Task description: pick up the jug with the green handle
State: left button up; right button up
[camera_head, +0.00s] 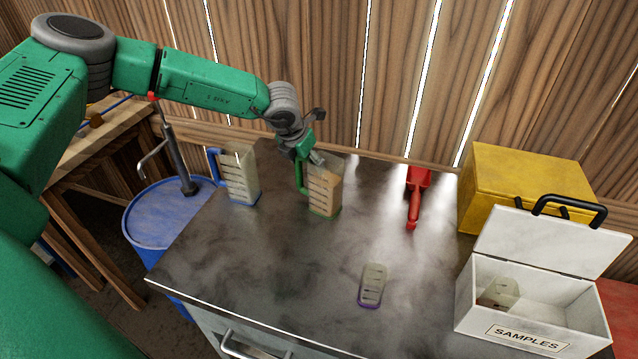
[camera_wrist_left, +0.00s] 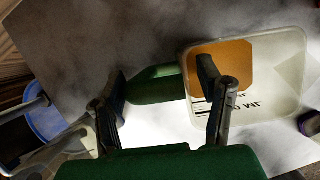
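The jug with the green handle (camera_head: 323,192) stands upright on the dark worktop, with brownish-orange contents and a green base rim. It also shows in the left wrist view (camera_wrist_left: 285,75), seen from above. My left gripper (camera_head: 308,158) is just above it on the handle side. In the wrist view my left fingers (camera_wrist_left: 163,90) are spread apart. The green handle (camera_wrist_left: 155,85) shows between them, and one finger overlaps the jug's near edge. I cannot tell whether either finger touches it. My right gripper is not in view.
A blue-handled jug (camera_head: 241,178) stands left of it. A purple-rimmed container (camera_head: 373,286) is toward the front. A red scoop (camera_head: 415,195), a yellow box (camera_head: 520,185) and an open white SAMPLES box (camera_head: 530,341) are to the right. A blue drum (camera_head: 152,220) stands left of the worktop.

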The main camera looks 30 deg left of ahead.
pick_arm(q)
jog(key=shift+f, duration=0.1)
jog(key=c, duration=1)
jog(key=shift+a, duration=0.65)
jog(key=shift+c, duration=0.3)
jog(key=r, duration=0.9)
jog(key=shift+d+r, duration=0.15)
jog(key=shift+d, duration=0.25)
jog(key=shift+a+r, duration=0.2)
jog(key=shift+r, duration=0.05)
jog(key=o, duration=0.8)
jog(key=c, duration=0.4)
jog(key=shift+d+r, duration=0.1)
jog(key=shift+d, duration=0.05)
